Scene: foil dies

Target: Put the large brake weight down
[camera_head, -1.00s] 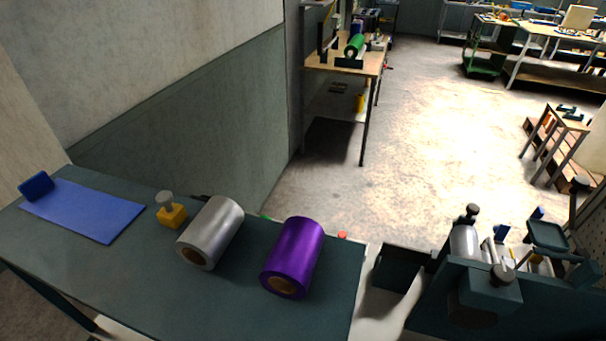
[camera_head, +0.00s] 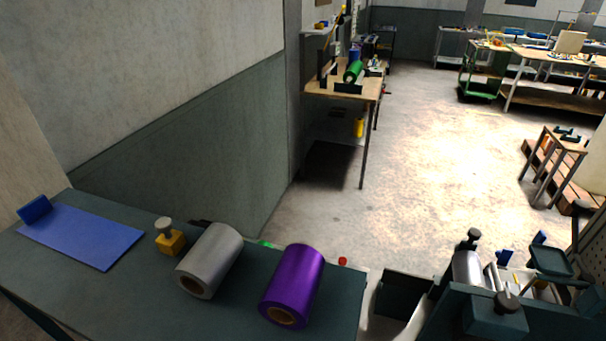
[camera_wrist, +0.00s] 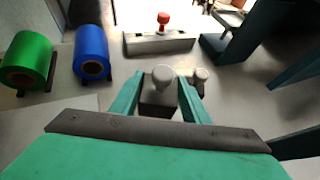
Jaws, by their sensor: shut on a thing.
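The large brake weight appears to be the dark block with a round grey knob (camera_wrist: 162,82) in the middle of the wrist view. My gripper (camera_wrist: 160,100) is shut on it, with one teal finger on each side. The knob points up toward the camera. A smaller weight with a grey knob (camera_wrist: 201,78) stands just right of the right finger. I cannot tell whether the held block touches the grey surface below it. My gripper does not show in the head view.
In the wrist view, a block with a red knob (camera_wrist: 160,42) lies beyond the weight, and a green roll (camera_wrist: 27,62) and blue roll (camera_wrist: 91,54) are left. In the head view, a silver roll (camera_head: 212,258) and purple roll (camera_head: 294,284) lie on a dark table (camera_head: 130,300).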

